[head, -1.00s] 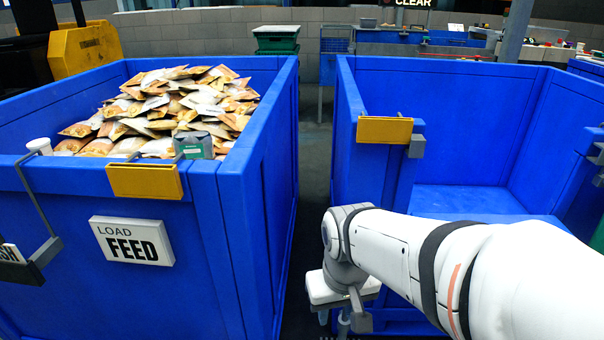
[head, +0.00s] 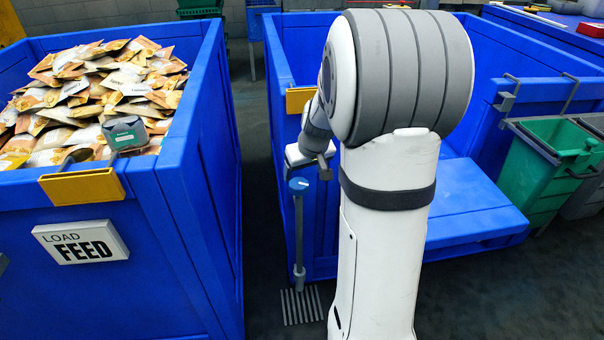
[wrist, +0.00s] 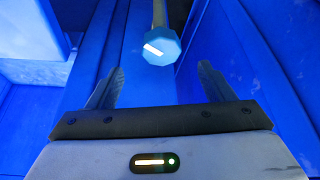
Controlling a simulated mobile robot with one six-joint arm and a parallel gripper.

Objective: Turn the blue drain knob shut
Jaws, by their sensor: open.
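The blue drain knob (head: 298,184) tops a thin grey upright post over a floor grate (head: 300,306), between the two big blue bins. A white bar marks the knob's top. In the wrist view the knob (wrist: 162,47) is just beyond the fingertips, centred between them, not clasped. My gripper (wrist: 161,72) is open and empty, its two grey fingers spread. In the head view my gripper's white body (head: 306,154) is just above the knob, partly hidden by my arm; its fingers are hard to make out there.
The left blue bin (head: 190,215), labelled FEED, is heaped with packets (head: 95,85). The right blue bin (head: 465,200) stands close beside the post, behind my arm. A green bin (head: 545,165) is at the far right. Dark floor is clear around the grate.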

